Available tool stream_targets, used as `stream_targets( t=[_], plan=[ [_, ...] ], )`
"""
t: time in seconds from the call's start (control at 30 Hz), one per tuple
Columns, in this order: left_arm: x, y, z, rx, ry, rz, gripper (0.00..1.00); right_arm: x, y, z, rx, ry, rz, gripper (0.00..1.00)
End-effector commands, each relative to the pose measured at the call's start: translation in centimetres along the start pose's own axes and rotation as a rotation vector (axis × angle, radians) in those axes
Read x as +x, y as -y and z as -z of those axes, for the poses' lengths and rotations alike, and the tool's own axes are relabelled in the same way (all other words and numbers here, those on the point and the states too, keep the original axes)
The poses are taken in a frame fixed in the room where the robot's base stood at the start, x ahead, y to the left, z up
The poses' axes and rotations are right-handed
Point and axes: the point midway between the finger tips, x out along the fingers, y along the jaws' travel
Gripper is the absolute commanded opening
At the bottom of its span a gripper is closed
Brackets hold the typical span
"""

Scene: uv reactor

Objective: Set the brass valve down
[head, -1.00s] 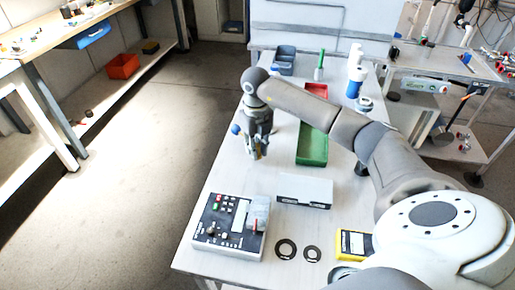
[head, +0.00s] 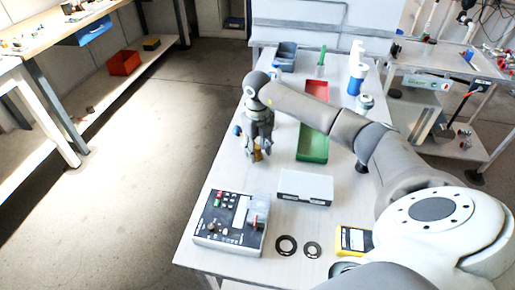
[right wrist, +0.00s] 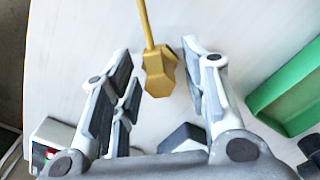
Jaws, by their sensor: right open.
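The brass valve (right wrist: 159,72) shows in the right wrist view as a yellow, faceted body with a thin stem. It lies between the two fingers of my right gripper (right wrist: 157,88), with a gap on each side. In the head view a small part of the brass valve (head: 258,155) shows at the fingertips, low over the white table (head: 225,175). My right gripper (head: 257,148) is open and points down at the table's left side. Whether the valve rests fully on the table is hard to tell. My left gripper is not in view.
A green bin (head: 313,146) and a red bin (head: 314,92) stand right of the gripper. A white box (head: 305,187), a control panel (head: 229,222), two black rings (head: 286,246) and a yellow meter (head: 353,241) are nearer.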

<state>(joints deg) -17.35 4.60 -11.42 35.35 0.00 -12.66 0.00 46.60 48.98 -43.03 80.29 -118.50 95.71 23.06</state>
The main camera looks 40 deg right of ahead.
Motion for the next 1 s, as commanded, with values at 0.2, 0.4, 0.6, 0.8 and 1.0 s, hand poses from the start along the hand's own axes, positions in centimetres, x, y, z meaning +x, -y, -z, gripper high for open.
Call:
stream_targets(
  t=[0.2,0.4,0.6,0.8,1.0],
  plan=[
    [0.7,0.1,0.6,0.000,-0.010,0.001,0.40,-2.8,0.0,-0.1,0.000,0.007,0.001,0.42],
    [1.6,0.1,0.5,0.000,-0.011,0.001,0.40,-7.3,0.0,-0.1,0.000,0.007,0.000,0.42],
    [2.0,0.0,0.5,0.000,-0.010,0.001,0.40,-10.7,0.0,-0.1,0.000,0.004,0.000,0.42],
    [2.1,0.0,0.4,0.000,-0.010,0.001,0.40,-12.1,0.0,0.0,0.000,0.001,-0.001,0.42],
    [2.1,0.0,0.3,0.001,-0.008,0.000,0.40,-12.2,0.0,0.0,0.000,0.000,0.000,0.42]
  ],
)
